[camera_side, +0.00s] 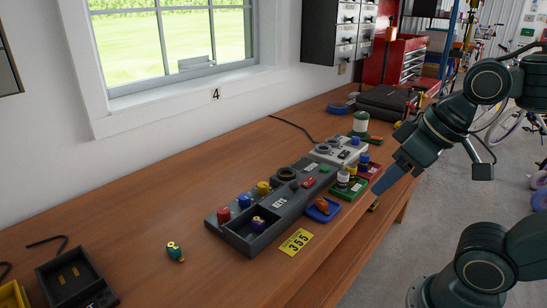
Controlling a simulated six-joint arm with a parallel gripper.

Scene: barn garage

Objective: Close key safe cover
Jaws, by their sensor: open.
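The likely key safe is a long dark grey box (226,232) on the workbench, with a small white label (280,202) that seems to read KEYS. Its near-left end is an open-topped compartment with a purple and yellow item (258,223) inside. I cannot clearly make out the cover; it may be the flat grey part beside the compartment. My gripper (384,184) is at the right, above the bench's front edge. It is open and empty, pointing down-left, apart from the safe and to its right.
Red (223,214), blue (244,201) and yellow knobs stand along the box's back. Small blue, green and red trays (323,209) lie in front. A yellow 355 tag (296,242) and a teal-yellow item (175,251) lie nearby. A dark tray (97,292) stands bottom left. The bench's middle left is clear.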

